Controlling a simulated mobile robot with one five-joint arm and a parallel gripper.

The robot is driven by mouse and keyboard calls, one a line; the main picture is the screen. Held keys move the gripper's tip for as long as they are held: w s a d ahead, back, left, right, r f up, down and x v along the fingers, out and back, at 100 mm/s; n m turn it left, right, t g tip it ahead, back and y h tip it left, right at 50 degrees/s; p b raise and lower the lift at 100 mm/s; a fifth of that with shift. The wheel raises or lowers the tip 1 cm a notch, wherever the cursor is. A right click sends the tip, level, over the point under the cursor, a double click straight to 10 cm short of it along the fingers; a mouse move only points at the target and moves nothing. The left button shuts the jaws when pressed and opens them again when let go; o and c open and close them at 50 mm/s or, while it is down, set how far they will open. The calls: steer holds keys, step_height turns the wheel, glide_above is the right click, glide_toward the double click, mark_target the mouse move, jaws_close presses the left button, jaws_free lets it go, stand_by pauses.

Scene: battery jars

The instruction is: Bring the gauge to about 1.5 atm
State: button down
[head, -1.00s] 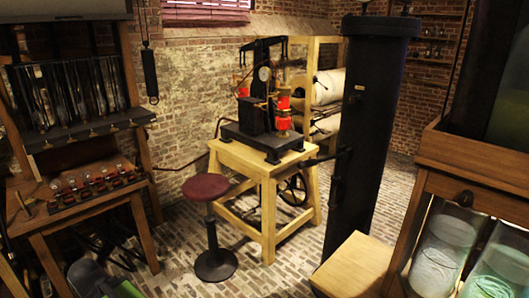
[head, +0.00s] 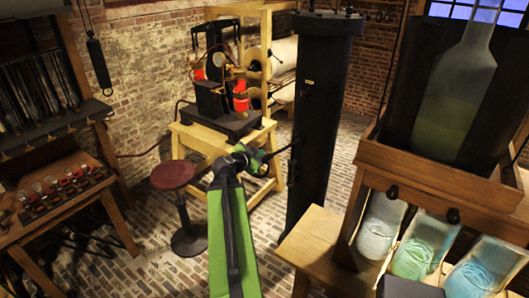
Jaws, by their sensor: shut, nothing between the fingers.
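The gauge (head: 219,59) is a small pale round dial on the black apparatus with red cylinders, on a wooden stand at the back. Its needle and marks are too small to read. My green and black arm reaches up from the bottom of the view. My gripper (head: 268,158) is at its far end, in front of the stand's right side and left of the tall black column (head: 312,110). It is shut with nothing in it. A thin dark bar (head: 283,150) runs close by it to the column; I cannot tell whether they touch.
A round red-topped stool (head: 172,176) stands left of my arm. A wooden cabinet with glass jars (head: 411,258) and a large bottle (head: 455,95) fill the right side. A bench with small bulbs (head: 60,188) is at left. Brick floor shows between stool and bench.

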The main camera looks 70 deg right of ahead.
steer(key=b, duration=0.4)
glide_above(266, 156)
steer(key=s+a, duration=0.3)
step_height(266, 156, down, 4)
steer(key=f+b, duration=0.1)
steer(key=w+f+b, duration=0.1)
steer(key=f+b, duration=0.1)
steer(key=shift+w+d+f, duration=0.15)
steer(key=shift+w+d, duration=0.25)
steer(key=shift+w, duration=0.15)
steer(key=shift+a, duration=0.1)
